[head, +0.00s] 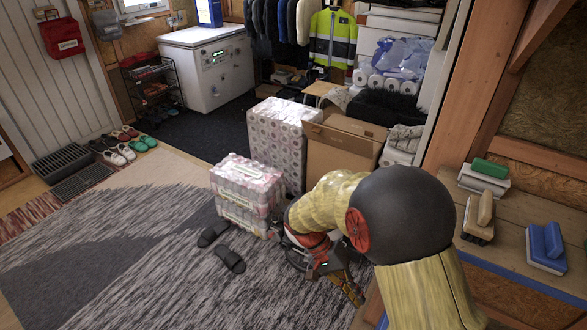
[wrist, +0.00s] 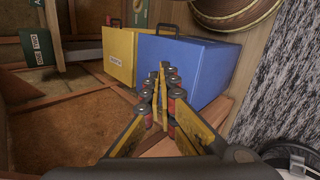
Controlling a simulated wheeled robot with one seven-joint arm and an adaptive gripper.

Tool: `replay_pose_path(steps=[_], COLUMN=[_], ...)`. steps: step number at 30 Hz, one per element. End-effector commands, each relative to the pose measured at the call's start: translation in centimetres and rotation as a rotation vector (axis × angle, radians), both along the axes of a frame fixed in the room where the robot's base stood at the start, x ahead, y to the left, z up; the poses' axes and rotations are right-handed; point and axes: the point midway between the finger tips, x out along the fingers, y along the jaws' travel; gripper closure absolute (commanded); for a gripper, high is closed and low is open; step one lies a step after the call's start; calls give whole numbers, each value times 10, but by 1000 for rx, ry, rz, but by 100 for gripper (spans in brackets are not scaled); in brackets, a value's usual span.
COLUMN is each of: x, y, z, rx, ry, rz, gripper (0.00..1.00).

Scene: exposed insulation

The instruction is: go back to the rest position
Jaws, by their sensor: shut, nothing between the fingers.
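My arm reaches down from the lower right of the head view, with yellow links and a dark round joint. My gripper (head: 350,292) hangs low beside the wooden bench, partly hidden by the arm. In the wrist view my gripper (wrist: 160,75) has its two yellow fingers closed together at the tips, with nothing held. Several small cans (wrist: 177,102) with red lower parts stand close around the fingers on a wooden surface. Whether the fingers touch them I cannot tell.
A blue case (wrist: 183,65) and a yellow case (wrist: 119,54) stand beyond the cans. Brushes, one blue (head: 545,246), lie on the bench. Wrapped packs (head: 247,190) and a cardboard box (head: 340,150) stand near the arm. The striped rug is mostly open, with black slippers (head: 230,260).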

Motion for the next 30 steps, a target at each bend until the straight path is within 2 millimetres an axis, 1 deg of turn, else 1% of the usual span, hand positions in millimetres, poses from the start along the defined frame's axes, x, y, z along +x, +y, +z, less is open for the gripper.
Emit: replay_pose_path(steps=[1,3,8,9,15,18,24,27,30], x=[-2,-5,-18,-22,-47,-60,-90,-101,-109], y=[-3,-5,-10,-11,-16,-18,-21,-21,-21], z=[22,45,94,106,160,184,223,236,244], rx=[58,134,295,331,481,537,599,607,607], ry=[-30,-61,-152,-179,-330,-417,-595,-668,-720], rz=[3,20,78,94,203,270,415,481,529], gripper=[100,100,100,100,100,100,100,100,100])
